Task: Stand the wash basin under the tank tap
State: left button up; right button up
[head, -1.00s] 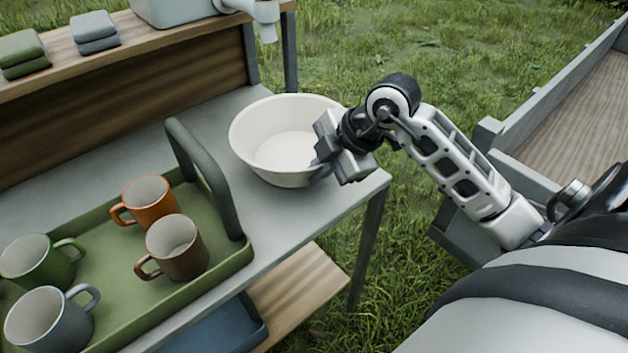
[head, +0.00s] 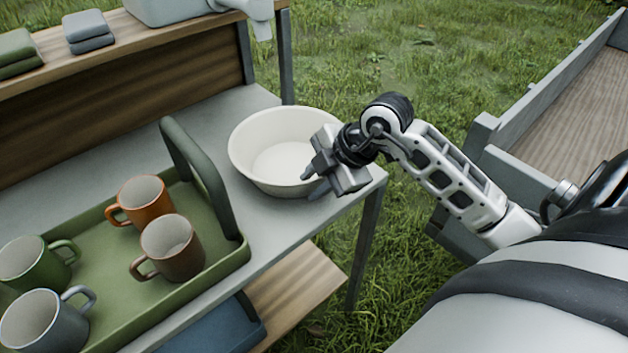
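The white wash basin (head: 255,178) stands upright on the grey table top, near its right end. The tank (head: 175,10) sits on the wooden shelf at the top edge, partly cut off. Its pale tap (head: 260,22) points out to the right, above and behind the basin in the picture; the basin is not below the spout. My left gripper is not in view.
A green tray (head: 236,262) with several mugs stands left of the basin, its raised handle (head: 190,165) close by. Folded cloths (head: 88,30) lie on the shelf. The table top (head: 235,105) behind the basin is clear. A wooden cart (head: 575,100) stands at right.

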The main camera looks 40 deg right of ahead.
jog(key=v, duration=1.1)
jog(key=shift+r+p, duration=0.25)
jog(key=shift+p, duration=0.15)
